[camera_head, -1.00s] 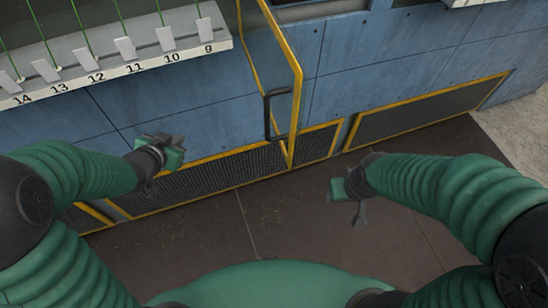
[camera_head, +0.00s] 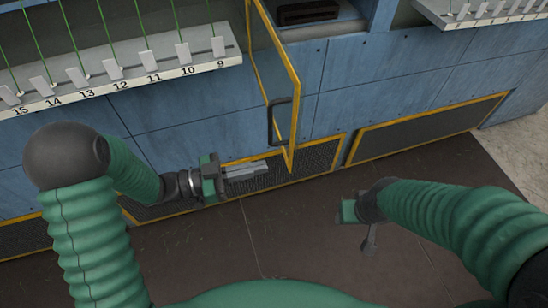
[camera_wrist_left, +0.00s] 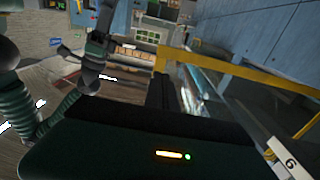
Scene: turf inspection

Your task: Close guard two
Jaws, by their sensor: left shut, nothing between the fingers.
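The guard (camera_head: 295,75), a clear panel in a yellow frame, stands swung out from the blue cabinet in the head view; no number shows on it. Its black handle (camera_head: 272,122) is on the panel's near side. My left gripper (camera_head: 262,169) is shut and empty, pointing right, below the handle and apart from it in the picture. The left wrist view shows a yellow frame bar (camera_wrist_left: 262,76) beyond the dark gripper body. My right gripper (camera_head: 368,238) hangs to the right of the guard, away from it; its jaws are too small to read.
A white numbered ledge (camera_head: 130,78) with tags and green lines juts out at the upper left. Another ledge (camera_head: 480,18) is at the upper right. Yellow-framed mesh panels (camera_head: 430,130) line the cabinet's foot. The brown floor (camera_head: 300,230) in front is clear.

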